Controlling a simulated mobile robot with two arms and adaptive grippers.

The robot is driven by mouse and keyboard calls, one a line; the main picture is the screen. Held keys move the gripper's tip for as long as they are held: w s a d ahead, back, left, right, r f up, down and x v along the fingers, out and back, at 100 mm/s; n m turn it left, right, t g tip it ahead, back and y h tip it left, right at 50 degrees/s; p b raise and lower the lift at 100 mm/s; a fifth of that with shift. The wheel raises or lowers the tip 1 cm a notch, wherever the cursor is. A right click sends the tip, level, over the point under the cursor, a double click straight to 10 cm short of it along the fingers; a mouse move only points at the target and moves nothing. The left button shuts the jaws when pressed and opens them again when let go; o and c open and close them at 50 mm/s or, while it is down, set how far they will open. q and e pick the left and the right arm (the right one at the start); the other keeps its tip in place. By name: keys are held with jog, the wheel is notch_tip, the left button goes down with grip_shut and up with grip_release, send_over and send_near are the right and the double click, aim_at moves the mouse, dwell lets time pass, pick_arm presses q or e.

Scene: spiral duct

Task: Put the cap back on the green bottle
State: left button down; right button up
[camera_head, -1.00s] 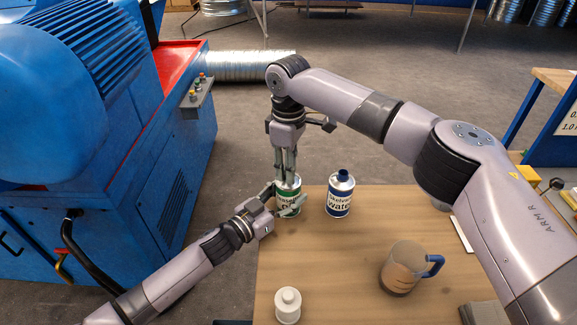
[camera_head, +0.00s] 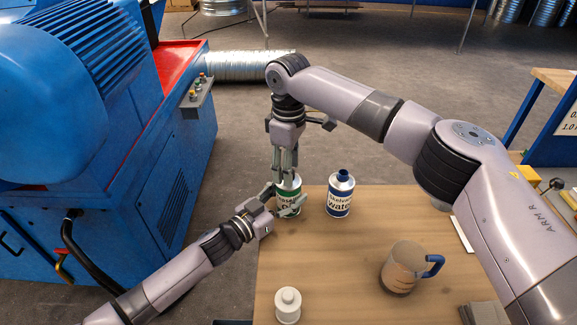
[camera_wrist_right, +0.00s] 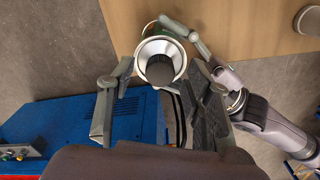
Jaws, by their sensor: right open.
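The green bottle (camera_head: 289,207) stands upright near the table's far left edge. My left gripper (camera_head: 284,203) is closed around its body from the front left. My right gripper (camera_head: 287,172) points down over the bottle's top and hides it in the head view. In the right wrist view, the right gripper's fingers (camera_wrist_right: 160,75) are spread either side of the bottle's silver top (camera_wrist_right: 144,53). A dark round cap (camera_wrist_right: 160,71) appears in the middle of that top; I cannot tell whether it is fully seated.
A blue bottle (camera_head: 340,196) stands just right of the green one. A beaker with a blue handle (camera_head: 402,268) and a white bottle (camera_head: 288,306) stand nearer on the wooden table (camera_head: 335,265). A blue machine (camera_head: 150,170) is at the left. The table's middle is clear.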

notch_tip(320, 180, up, 12)
jog(key=shift+f, duration=0.15)
dwell(0.3)
pick_arm(q)
jog(key=c, duration=0.6)
grip_release()
jog(key=shift+c, duration=0.2)
jog(key=v, duration=1.2)
pick_arm(e)
jog(key=shift+f, duration=0.1)
